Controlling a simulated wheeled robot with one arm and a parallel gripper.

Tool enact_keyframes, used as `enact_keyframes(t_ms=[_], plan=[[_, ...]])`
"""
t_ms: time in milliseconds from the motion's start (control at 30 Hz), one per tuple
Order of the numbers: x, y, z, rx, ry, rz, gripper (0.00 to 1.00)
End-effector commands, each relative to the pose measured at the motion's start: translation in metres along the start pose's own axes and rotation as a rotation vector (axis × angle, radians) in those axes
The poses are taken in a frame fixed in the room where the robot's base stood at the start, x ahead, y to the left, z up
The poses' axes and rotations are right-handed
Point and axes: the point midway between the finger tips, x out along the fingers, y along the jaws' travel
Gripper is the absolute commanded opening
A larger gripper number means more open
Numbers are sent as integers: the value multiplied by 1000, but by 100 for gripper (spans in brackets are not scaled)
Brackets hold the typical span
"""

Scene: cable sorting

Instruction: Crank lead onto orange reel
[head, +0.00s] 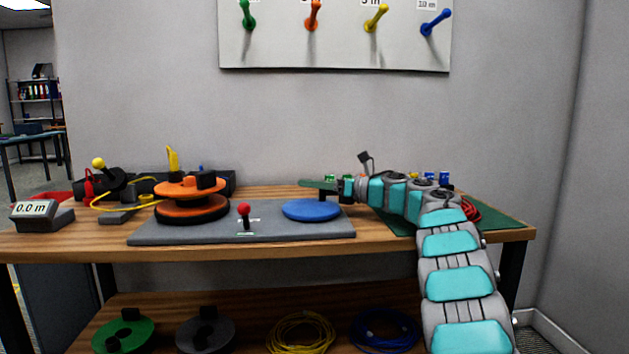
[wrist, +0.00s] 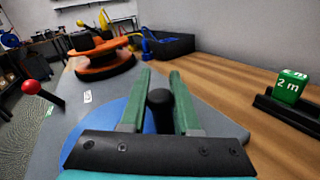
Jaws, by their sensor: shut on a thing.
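The orange reel (head: 178,211) stands on the left of the grey base (head: 268,238); it also shows in the wrist view (wrist: 105,60). A yellow lead (head: 107,208) runs to it from the left. A blue disc (head: 311,211) lies flat on the right of the base; it also shows in the wrist view (wrist: 84,130). A black crank knob (wrist: 160,98) stands up from the disc. My gripper (head: 320,186) is above the disc, its green fingers (wrist: 160,78) shut on the knob. A length display (head: 35,210) reads 0.0 m.
A red-knobbed lever (head: 244,212) stands between reel and disc. A black tray (wrist: 165,46) is behind. A green "2 m" block (wrist: 291,86) sits on a black holder to the right. Coloured pegs hang on the wall board (head: 340,50). Spare reels and coiled leads lie on the shelf below.

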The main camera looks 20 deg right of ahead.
Motion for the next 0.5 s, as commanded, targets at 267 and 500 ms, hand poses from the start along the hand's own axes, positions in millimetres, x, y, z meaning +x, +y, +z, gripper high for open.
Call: enact_keyframes(t_ms=[267,500], plan=[[3,1,0,-1,12,51,0],[4,1,-1,2,15,65,0]])
